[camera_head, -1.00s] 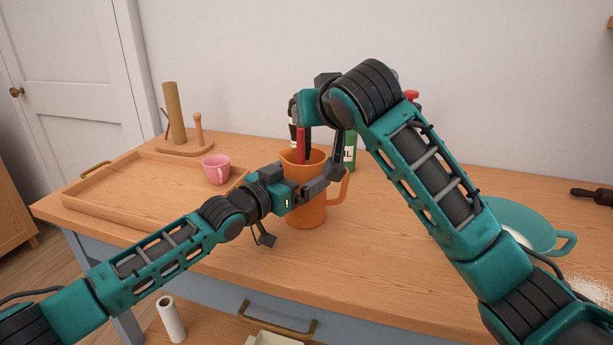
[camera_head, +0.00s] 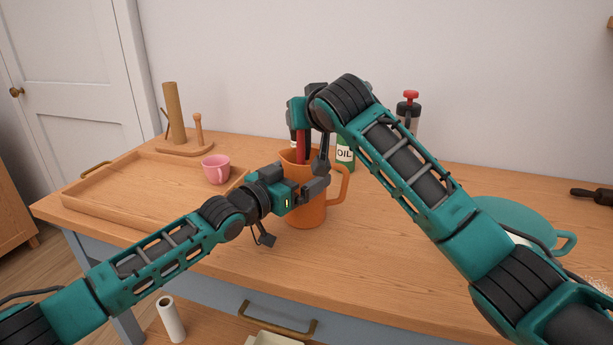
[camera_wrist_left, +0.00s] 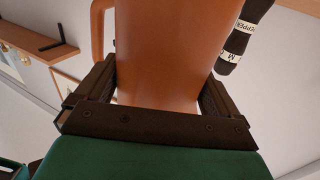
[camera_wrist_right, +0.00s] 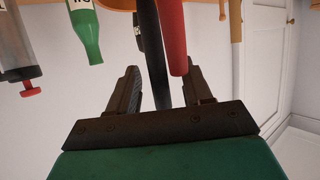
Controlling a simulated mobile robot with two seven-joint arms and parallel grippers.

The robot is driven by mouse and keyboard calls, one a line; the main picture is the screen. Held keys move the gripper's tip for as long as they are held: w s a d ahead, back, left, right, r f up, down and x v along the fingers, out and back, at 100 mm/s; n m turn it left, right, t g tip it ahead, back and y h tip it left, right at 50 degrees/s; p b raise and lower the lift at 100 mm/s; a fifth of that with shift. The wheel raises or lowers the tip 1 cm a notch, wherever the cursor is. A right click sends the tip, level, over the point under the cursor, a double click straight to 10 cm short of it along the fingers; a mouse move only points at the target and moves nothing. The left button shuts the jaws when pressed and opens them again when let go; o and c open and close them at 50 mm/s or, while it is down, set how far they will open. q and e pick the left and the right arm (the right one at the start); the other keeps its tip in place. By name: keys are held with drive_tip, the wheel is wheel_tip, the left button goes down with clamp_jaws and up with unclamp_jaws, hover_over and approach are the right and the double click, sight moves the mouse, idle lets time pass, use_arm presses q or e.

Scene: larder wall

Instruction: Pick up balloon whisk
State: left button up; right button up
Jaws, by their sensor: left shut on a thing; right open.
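An orange jug (camera_head: 308,213) stands upright on the worktop, and long handles rise from its mouth. My left gripper (camera_wrist_left: 158,78) is shut on the jug, one finger on each side of its body. My right gripper (camera_wrist_right: 163,88) is open above the jug's mouth. In the right wrist view a black handle (camera_wrist_right: 150,45) reaches between its fingers, and a red handle (camera_wrist_right: 173,35) is close beside it. The red handle also shows in the head view (camera_head: 301,148). No whisk wires show, so I cannot tell which handle is the balloon whisk's.
A green oil bottle (camera_head: 345,157) stands behind the jug, with a red-topped container (camera_head: 409,103) further right. A dark pepper container (camera_wrist_left: 246,38) is near the jug. A wooden tray (camera_head: 110,199) and pink cup (camera_head: 216,170) are left; a teal colander-like bowl (camera_head: 515,214) is right.

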clamp_jaws()
idle(0.3)
idle(0.3)
wheel_tip(320, 180, up, 28)
idle(0.4)
drive_tip(key=s, duration=1)
idle(0.4)
